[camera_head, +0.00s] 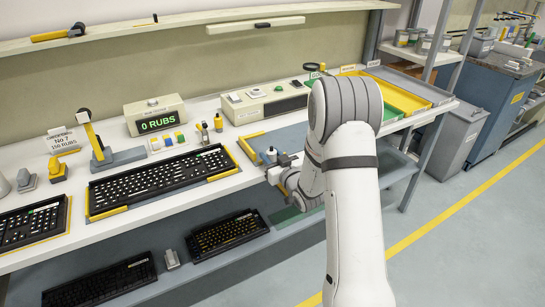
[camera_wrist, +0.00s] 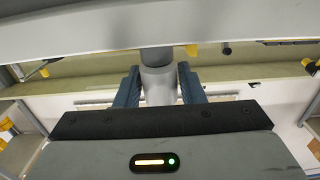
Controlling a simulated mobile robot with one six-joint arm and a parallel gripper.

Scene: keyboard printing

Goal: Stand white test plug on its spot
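The white test plug (camera_wrist: 158,84) is a pale upright cylinder with a darker grey end, between the two blue-grey fingers of my gripper (camera_wrist: 159,92) in the wrist view. The fingers touch it on both sides. In the head view my gripper (camera_head: 271,169) is over the front edge of the bench, by a blue-grey mat (camera_head: 292,137) with yellow edge marks. A small white tip (camera_head: 272,151) shows just above the fingers. My wrist hides part of the mat, and I cannot make out a marked spot for the plug.
Left of the mat lies a black keyboard (camera_head: 160,181) in a yellow-cornered frame. A lower shelf holds more keyboards (camera_head: 228,232).

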